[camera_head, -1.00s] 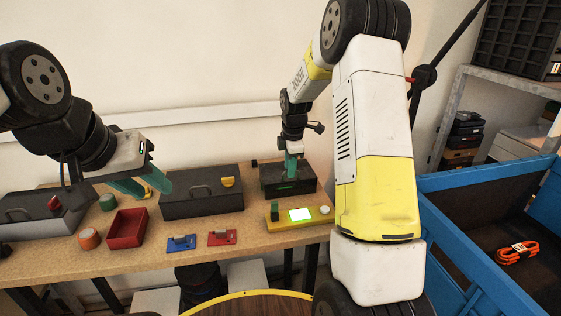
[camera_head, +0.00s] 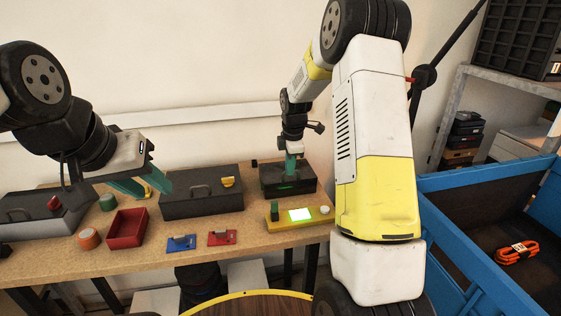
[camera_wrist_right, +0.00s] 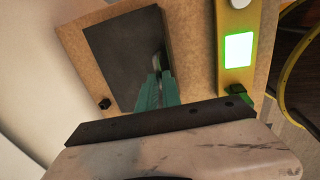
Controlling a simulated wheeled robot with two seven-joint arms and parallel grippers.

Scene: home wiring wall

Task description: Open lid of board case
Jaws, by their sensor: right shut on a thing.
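The board case appears to be the dark, closed case (camera_head: 272,180) at the right of the workbench. Its flat dark grey lid also shows in the right wrist view (camera_wrist_right: 125,50). My right gripper (camera_head: 291,174) points down at this case from above. Its teal fingers (camera_wrist_right: 158,78) are together at the lid's edge, shut on the small handle (camera_wrist_right: 164,58), which they partly hide. My left gripper (camera_head: 154,192) is open and empty, above the bench between the red tray and the larger dark case.
A larger dark case (camera_head: 205,207) with a handle stands left of the board case. A yellow device (camera_head: 285,224) with a lit green screen lies in front. A red tray (camera_head: 124,232), a blue switch (camera_head: 181,243) and a red switch (camera_head: 222,238) are on the workbench (camera_head: 150,262).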

